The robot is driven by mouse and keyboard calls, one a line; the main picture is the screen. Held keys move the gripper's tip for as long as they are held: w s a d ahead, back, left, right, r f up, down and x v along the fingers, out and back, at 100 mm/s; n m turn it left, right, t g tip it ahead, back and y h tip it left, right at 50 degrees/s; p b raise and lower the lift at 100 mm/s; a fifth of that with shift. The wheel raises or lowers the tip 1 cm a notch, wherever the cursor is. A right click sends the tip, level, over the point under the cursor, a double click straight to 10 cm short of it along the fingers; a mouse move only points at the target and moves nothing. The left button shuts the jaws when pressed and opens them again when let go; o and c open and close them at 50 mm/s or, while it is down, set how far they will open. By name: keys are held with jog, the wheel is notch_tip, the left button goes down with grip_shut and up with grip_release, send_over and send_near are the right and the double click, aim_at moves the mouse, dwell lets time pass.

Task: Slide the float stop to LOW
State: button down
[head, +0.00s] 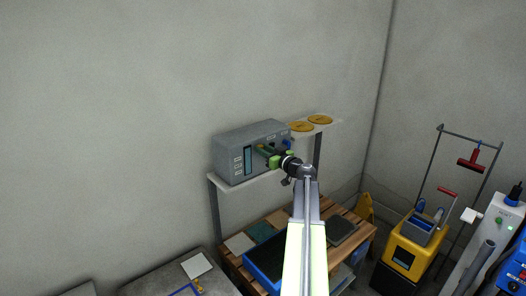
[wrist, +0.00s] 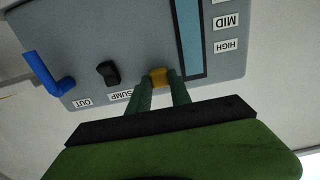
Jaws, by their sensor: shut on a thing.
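The grey control box (head: 232,149) stands on a shelf against the wall. In the wrist view its face (wrist: 130,35) appears upside down. A LOW label is not readable. My gripper (wrist: 161,80) is shut on the float stop, with its green fingers on either side. My gripper (head: 267,152) also shows at the box's front in the head view, hiding the stop.
A black knob (wrist: 108,73) by the SUMP label and a blue lever (wrist: 48,75) by the OUT label are close to my fingers. Two yellow discs (head: 319,119) lie on the shelf. A wooden table (head: 357,234) stands below, and a yellow mop bucket (head: 404,257) at right.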

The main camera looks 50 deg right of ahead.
aim_at(258, 164)
dwell(0.5)
notch_tip(258, 164, down, 9)
jog(key=b, duration=0.9)
jog(key=shift+r, duration=0.2)
jog(key=c, duration=1.2)
grip_release()
jog(key=shift+o, duration=0.2)
jog(key=shift+s, duration=0.15)
jog(key=s+a, duration=0.2)
jog(key=s, duration=1.5)
